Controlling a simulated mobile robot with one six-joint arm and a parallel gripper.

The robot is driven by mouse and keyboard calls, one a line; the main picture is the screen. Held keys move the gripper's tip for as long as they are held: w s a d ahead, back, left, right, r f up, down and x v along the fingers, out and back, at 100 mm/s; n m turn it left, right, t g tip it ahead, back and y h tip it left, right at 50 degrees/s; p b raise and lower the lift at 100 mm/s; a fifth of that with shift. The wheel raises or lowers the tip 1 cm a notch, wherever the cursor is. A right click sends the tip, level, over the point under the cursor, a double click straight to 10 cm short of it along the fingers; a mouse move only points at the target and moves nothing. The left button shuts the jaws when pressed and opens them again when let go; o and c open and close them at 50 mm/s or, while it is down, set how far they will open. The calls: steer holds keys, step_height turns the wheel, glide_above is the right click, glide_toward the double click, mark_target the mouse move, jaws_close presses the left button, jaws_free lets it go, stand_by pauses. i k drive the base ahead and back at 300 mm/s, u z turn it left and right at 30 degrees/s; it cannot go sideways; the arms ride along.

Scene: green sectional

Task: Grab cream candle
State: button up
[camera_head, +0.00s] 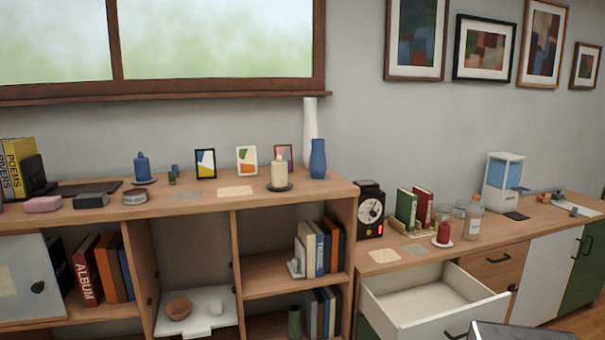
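The cream candle (278,173) stands upright on a small dark dish (287,188), near the right end of the wooden shelf top (215,208). A blue vase (318,160) stands close to its right, with a tall white vase (309,122) behind that. Small picture frames stand to its left and behind it. My gripper is not visible in this view. A grey shape at the bottom right edge is too cut off to identify.
A cream card (235,191) lies left of the candle. A blue candle (142,167) and a red candle (444,233) stand farther off. An open drawer (425,298) juts out at the lower right. The shelf top's front edge before the candle is clear.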

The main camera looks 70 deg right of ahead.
mark_target(279, 170)
steer(key=z, duration=0.8)
steer(key=i, duration=0.55)
steer(key=k, duration=0.6)
steer(key=u, duration=0.1)
